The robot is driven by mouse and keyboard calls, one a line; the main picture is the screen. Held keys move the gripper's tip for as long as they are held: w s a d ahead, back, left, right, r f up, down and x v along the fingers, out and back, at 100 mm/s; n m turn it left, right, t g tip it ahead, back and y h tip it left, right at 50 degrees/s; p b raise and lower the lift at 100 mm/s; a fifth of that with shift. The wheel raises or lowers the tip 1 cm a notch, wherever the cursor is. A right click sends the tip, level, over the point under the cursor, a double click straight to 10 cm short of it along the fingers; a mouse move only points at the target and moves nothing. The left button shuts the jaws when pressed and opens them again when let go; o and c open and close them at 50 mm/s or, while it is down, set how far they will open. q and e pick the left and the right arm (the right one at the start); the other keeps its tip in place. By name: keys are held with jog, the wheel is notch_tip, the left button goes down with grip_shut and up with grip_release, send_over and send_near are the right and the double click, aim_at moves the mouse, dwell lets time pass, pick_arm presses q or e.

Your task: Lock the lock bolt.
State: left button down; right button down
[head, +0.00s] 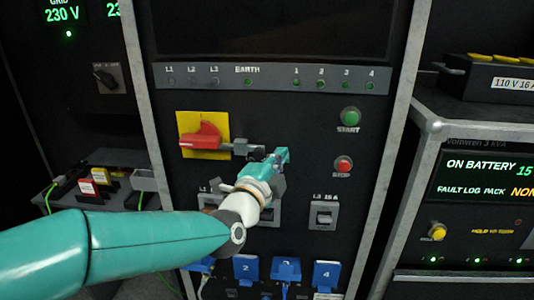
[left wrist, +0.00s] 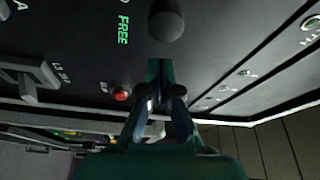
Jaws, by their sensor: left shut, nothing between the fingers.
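The lock bolt (head: 228,145) is a small grey part on the black panel, just right of the red rotary handle (head: 200,138) on its yellow plate. My left gripper (head: 281,157) is in front of the panel, right of the bolt, and hides part of that area. Its fingers are together and empty. In the left wrist view the fingertips (left wrist: 160,68) are close to a dark rounded knob (left wrist: 166,24), probably the bolt's knob; I cannot tell whether they touch. A green FREE label (left wrist: 123,30) is lit beside it. My right gripper is out of view.
The green START button (head: 349,117) and red STOP button (head: 343,165) are right of my gripper. The L3 breaker (head: 323,214) is below right, and blue sockets (head: 286,270) line the bottom. My forearm crosses the lower left.

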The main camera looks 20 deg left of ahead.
pick_arm(q)
jog(key=s+b, duration=0.1)
jog(key=s, duration=0.8)
jog(key=shift+s+a+f+b, duration=0.25)
jog(key=shift+s+a+b, duration=0.05)
jog(key=shift+s+b, duration=0.1)
